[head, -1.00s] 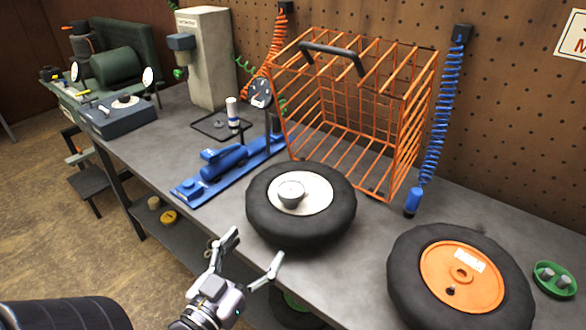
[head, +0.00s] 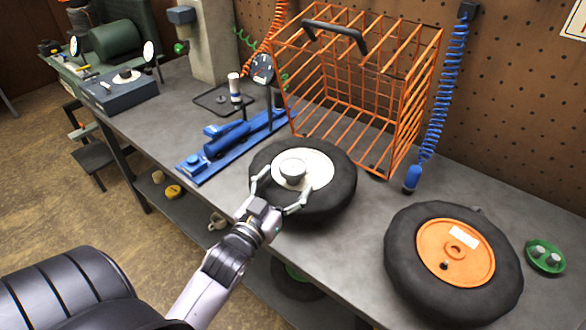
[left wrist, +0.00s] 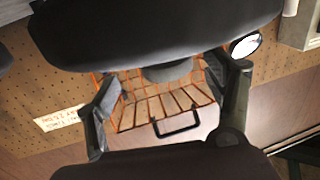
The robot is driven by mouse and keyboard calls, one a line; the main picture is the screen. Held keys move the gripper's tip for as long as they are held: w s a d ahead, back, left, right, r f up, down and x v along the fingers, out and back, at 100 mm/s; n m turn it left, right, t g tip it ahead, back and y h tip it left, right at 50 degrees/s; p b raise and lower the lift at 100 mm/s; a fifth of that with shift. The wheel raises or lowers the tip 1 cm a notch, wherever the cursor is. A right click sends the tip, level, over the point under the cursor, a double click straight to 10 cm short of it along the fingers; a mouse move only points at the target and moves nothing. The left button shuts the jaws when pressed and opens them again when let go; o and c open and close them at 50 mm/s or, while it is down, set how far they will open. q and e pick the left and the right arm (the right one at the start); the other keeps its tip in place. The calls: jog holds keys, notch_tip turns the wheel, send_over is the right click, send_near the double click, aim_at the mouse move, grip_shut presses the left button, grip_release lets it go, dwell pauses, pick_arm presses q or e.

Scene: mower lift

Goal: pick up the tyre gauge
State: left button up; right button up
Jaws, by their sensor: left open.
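A rounded grey piece (head: 292,169) sits on the white hub (head: 319,161) of the left black tyre (head: 340,195). It may be the tyre gauge; I see no clear dial marks on it. My left gripper (head: 281,190) is open at the near side of the hub, one finger on each side of the grey piece's near edge, with nothing held. In the left wrist view the grey piece (left wrist: 168,73) shows between the spread fingers, partly hidden by the dark tyre. I cannot tell whether the fingers touch anything. My right gripper is not in view.
An orange wire cage (head: 350,110) stands behind the tyre. A blue foot pump (head: 228,138) with a dark dial (head: 262,69) lies to the left. An orange-hubbed tyre (head: 400,255) and a green dish (head: 546,257) are at right. A blue coiled hose (head: 446,105) hangs behind.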

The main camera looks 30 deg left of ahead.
aim_at(286, 177)
pick_arm(q)
jog(key=w, duration=0.1)
jog(key=w+a, duration=0.1)
jog(key=w, duration=0.1)
jog(key=w+p, duration=0.1)
jog(key=w, duration=0.1)
jog(key=shift+a+r, duration=0.15)
jog(key=shift+r, duration=0.1)
jog(key=shift+s, duration=0.1)
jog(key=shift+c, duration=0.3)
